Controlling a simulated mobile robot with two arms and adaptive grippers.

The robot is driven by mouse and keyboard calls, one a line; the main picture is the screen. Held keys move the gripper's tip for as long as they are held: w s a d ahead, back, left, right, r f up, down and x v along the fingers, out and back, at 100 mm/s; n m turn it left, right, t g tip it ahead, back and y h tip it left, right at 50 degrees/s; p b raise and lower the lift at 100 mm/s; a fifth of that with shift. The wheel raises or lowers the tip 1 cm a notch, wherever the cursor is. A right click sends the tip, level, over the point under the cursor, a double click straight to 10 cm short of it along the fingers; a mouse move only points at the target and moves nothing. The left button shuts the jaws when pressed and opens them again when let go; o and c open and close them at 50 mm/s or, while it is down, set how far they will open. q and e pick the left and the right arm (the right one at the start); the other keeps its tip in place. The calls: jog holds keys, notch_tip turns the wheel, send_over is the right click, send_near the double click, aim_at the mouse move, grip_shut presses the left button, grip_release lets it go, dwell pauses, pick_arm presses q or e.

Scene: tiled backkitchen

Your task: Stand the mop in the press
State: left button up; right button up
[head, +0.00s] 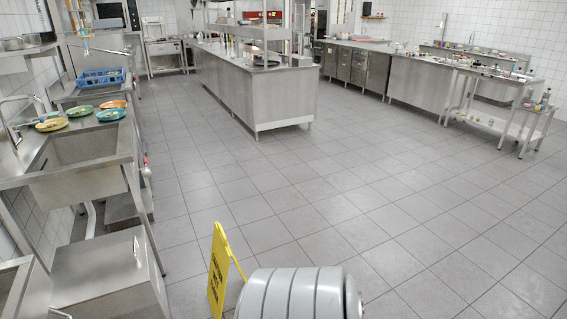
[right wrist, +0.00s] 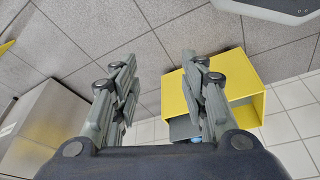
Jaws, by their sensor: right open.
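My right gripper (right wrist: 158,62) is open in the right wrist view, with bare tiled floor between its two fingers. A yellow open box (right wrist: 244,77), possibly the bucket or its press, is behind and beside the right finger. The finger covers part of it. Something grey with a bit of blue shows at its lower left; I cannot tell what. I cannot make out a mop in either view. My left gripper is in neither view.
A yellow caution sign (head: 219,272) stands at the bottom of the head view. A steel sink unit (head: 85,165) and a steel box (head: 110,277) line the left. A steel island (head: 260,97) stands farther back. The tiled floor (head: 400,210) at centre and right is clear.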

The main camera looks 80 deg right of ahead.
jog(key=s+f+g, duration=0.1)
jog(key=s+f, duration=0.1)
jog(key=s, duration=0.5)
jog(key=s+d+f+g, duration=0.1)
jog(key=s, duration=0.7)
jog(key=shift+s+d+f+g+h, duration=0.25)
jog(key=shift+s+f+g+h, duration=0.05)
jog(key=shift+f+g, duration=0.1)
jog(key=shift+o, duration=0.5)
